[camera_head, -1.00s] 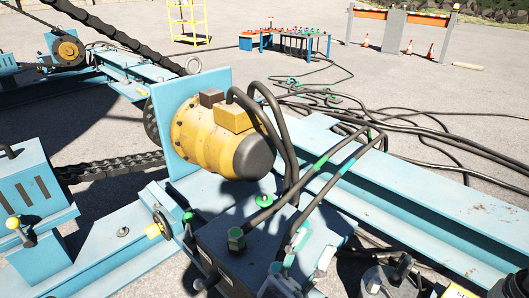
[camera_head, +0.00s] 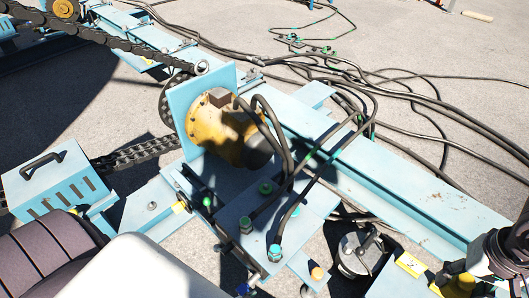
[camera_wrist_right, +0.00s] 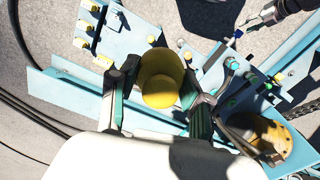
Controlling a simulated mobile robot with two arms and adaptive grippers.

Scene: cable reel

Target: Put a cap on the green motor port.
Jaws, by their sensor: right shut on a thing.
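My right gripper (camera_wrist_right: 158,95) is shut on a yellow cylindrical piece (camera_wrist_right: 162,75), apparently a cap, held between its two dark fingers in the wrist view. In the head view my right gripper (camera_head: 478,265) is at the lower right edge, well right of the motor; its grip is unclear there. The yellow motor (camera_head: 222,132) sits on the blue frame and also shows in the wrist view (camera_wrist_right: 270,138). Green fittings (camera_head: 265,187) (camera_head: 245,225) stand on the plate in front of it; which is the motor port I cannot tell.
Black cables (camera_head: 320,160) with green bands arch over the plate near the fittings. A blue vented box (camera_head: 58,180) is at the left. A long blue beam (camera_head: 400,195) runs toward the lower right.

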